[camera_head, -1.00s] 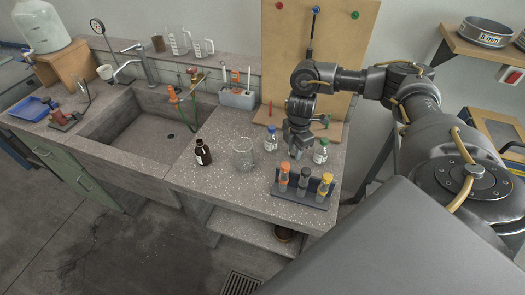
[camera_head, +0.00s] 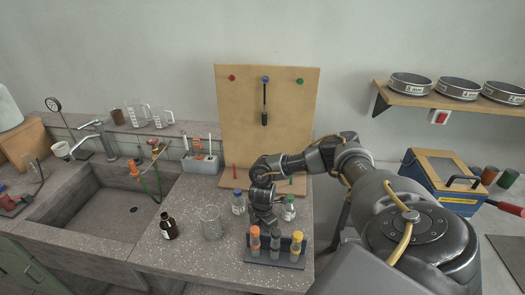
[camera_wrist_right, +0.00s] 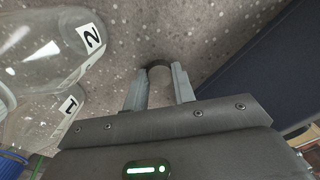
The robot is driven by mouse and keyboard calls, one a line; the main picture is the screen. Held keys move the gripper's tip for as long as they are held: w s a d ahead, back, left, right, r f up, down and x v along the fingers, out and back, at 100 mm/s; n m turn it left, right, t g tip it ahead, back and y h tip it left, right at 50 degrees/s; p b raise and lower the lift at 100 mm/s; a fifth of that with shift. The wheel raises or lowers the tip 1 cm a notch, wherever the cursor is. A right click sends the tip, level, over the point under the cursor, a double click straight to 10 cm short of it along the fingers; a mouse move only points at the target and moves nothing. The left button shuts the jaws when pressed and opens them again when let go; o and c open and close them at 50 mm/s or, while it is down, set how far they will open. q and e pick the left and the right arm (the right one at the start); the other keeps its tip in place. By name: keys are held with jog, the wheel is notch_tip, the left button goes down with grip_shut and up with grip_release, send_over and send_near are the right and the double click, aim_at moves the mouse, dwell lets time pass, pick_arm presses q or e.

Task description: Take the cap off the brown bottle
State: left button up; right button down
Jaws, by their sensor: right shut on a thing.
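The brown bottle (camera_head: 168,228) stands upright on the bench beside the sink, with a pale label; whether its neck is bare is too small to tell. My right gripper (camera_head: 267,225) is well to the right of it, low over the bench between a blue-capped bottle (camera_head: 238,202) and a green-capped bottle (camera_head: 289,208), behind the tube rack. In the right wrist view its fingers (camera_wrist_right: 159,85) are shut on a small dark round thing that looks like the cap (camera_wrist_right: 159,69). My left gripper is not in view.
A glass beaker (camera_head: 211,222) stands right of the brown bottle. The rack (camera_head: 262,260) with orange, grey and yellow-topped tubes is at the bench's front. Labelled clear glass (camera_wrist_right: 60,45) is close to the gripper in the wrist view. The sink (camera_head: 95,205) lies left; a pegboard (camera_head: 240,125) stands behind.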

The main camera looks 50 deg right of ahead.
jog(key=c, duration=1.1)
grip_release()
jog(key=shift+f, duration=0.1)
jog(key=shift+c, duration=0.2)
notch_tip(320, 180, up, 12)
jog(key=b, duration=0.1)
jog(key=shift+r, duration=0.2)
